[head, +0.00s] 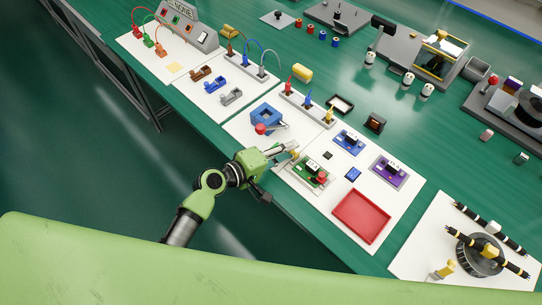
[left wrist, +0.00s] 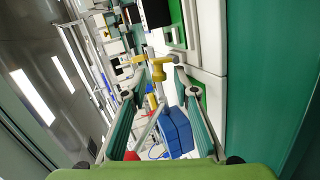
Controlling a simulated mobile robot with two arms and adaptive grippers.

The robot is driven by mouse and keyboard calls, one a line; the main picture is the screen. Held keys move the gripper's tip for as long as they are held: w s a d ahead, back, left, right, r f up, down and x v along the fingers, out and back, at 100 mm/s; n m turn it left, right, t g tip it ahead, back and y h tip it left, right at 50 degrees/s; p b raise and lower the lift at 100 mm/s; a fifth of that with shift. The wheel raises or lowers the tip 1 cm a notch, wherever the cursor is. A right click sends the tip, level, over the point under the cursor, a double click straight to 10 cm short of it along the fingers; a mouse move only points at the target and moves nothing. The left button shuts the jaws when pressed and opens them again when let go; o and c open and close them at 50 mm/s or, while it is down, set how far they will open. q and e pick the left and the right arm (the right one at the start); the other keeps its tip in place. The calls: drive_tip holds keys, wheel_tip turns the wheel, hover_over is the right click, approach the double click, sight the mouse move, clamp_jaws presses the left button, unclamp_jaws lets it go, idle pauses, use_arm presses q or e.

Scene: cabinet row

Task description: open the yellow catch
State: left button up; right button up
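A small yellow piece, which looks like the catch (head: 295,154), shows at my left gripper's fingertips, beside a green board (head: 307,174) with a dark chip and a red part. In the left wrist view the yellow catch (left wrist: 160,71) has a T-like or bent shape and stands between or just beyond the fingertips. My left gripper (left wrist: 160,72) is open, with a clear gap between its fingers; it also shows in the head view (head: 291,150). I cannot tell whether either finger touches the catch. My right gripper is not in view.
A blue block (head: 267,115) with a red-ball lever (head: 261,129) stands close to my left gripper. Red, blue and yellow posts stand behind it. A blue board (head: 349,141), a purple board (head: 389,172) and a red tray (head: 361,216) lie to the right. The table's front edge is below my arm.

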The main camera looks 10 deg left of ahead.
use_arm(q)
drive_tip(key=v, duration=1)
drive_tip(key=shift+s+a+r, duration=0.1)
drive_tip(key=shift+s+a, duration=0.1)
